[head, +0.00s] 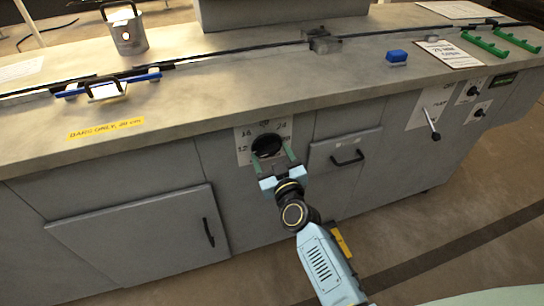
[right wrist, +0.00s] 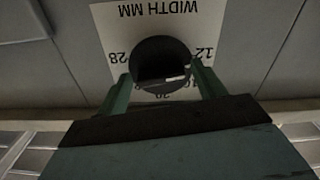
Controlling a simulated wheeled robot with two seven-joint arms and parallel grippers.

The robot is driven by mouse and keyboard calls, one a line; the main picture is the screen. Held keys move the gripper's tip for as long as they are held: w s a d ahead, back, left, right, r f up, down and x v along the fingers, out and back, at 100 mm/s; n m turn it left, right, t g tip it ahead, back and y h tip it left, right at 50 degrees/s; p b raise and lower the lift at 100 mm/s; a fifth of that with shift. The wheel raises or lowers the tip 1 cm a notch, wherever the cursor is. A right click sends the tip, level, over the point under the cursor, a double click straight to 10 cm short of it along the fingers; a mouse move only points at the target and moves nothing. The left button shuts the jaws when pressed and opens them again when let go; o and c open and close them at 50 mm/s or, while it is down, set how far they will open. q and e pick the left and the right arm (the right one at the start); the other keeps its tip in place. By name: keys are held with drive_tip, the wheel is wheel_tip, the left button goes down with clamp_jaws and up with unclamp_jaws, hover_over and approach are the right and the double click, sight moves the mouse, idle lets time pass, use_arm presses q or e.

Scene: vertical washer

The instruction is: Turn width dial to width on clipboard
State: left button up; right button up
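The width dial (head: 267,145) is a round black knob on a white number plate (head: 243,154) on the grey cabinet front. In the right wrist view the dial (right wrist: 160,62) appears upside down, with "WIDTH MM" and numbers such as 12 and 28 around it. Its exact setting is hard to read. My right gripper (head: 270,158) is at the dial, its green fingers apart on either side of the knob. I cannot tell whether they touch it. The clipboard (head: 450,53) lies on the worktop at the right; its handwritten "MM" figure is too small to read surely. My left gripper is not in view.
A drawer with a black handle (head: 346,158) is right of the dial, and a lever (head: 432,125) is further right. A cabinet door (head: 135,240) is at lower left. A blue block (head: 397,57), green pieces (head: 485,44) and a metal canister (head: 126,34) stand on the worktop.

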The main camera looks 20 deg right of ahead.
drive_tip(key=c, duration=0.8)
drive_tip(key=shift+o, duration=0.2)
